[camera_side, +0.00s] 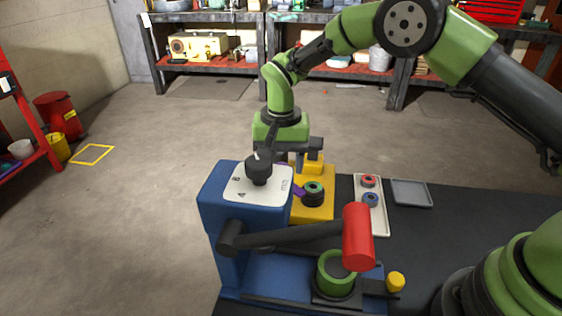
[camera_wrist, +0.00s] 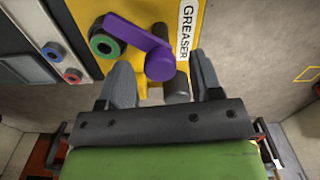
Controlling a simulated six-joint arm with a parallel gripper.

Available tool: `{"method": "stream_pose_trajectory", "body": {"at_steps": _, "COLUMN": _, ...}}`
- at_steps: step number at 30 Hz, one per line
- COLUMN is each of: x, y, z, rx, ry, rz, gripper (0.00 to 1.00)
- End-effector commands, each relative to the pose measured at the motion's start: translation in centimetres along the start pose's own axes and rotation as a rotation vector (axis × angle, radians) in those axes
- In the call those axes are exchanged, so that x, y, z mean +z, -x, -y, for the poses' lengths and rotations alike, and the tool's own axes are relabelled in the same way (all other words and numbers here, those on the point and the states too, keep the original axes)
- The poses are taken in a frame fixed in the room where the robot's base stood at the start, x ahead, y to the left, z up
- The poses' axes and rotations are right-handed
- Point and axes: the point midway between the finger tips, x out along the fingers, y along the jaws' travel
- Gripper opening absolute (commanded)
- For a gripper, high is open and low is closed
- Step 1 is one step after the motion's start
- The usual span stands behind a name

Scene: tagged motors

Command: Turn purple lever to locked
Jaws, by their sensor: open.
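The purple lever (camera_wrist: 136,32) is on a yellow unit (camera_wrist: 88,12) labelled GREASER. In the wrist view its arm runs down and right to a rounded end. That end appears between the two fingers of my gripper (camera_wrist: 161,64), which is open; I cannot tell whether either finger touches it. In the side view my gripper (camera_side: 305,152) hangs over the yellow unit (camera_side: 318,213), and only a small part of the purple lever (camera_side: 299,191) shows behind the blue machine. No locked mark is readable.
A green-ringed black port (camera_wrist: 104,45) is beside the lever, and a dark grey peg (camera_wrist: 177,86) is near its end. The blue machine (camera_side: 225,200) with a black knob (camera_side: 259,170) and red-handled lever (camera_side: 358,238) stands in front. A pale tray (camera_side: 379,219) holds red and blue rings.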

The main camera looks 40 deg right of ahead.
Motion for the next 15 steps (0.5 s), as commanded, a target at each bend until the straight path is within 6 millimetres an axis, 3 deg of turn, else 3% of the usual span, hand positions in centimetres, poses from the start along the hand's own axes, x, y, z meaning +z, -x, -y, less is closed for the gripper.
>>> {"method": "stream_pose_trajectory", "body": {"at_steps": 9, "x": 0.01, "y": -0.35, "z": -0.01, "rx": 0.000, "ry": 0.000, "rz": 0.000, "gripper": 0.59}}
{"method": "stream_pose_trajectory", "body": {"at_steps": 15, "x": 0.01, "y": -0.32, "z": -0.01, "rx": 0.000, "ry": 0.000, "rz": 0.000, "gripper": 0.13}}
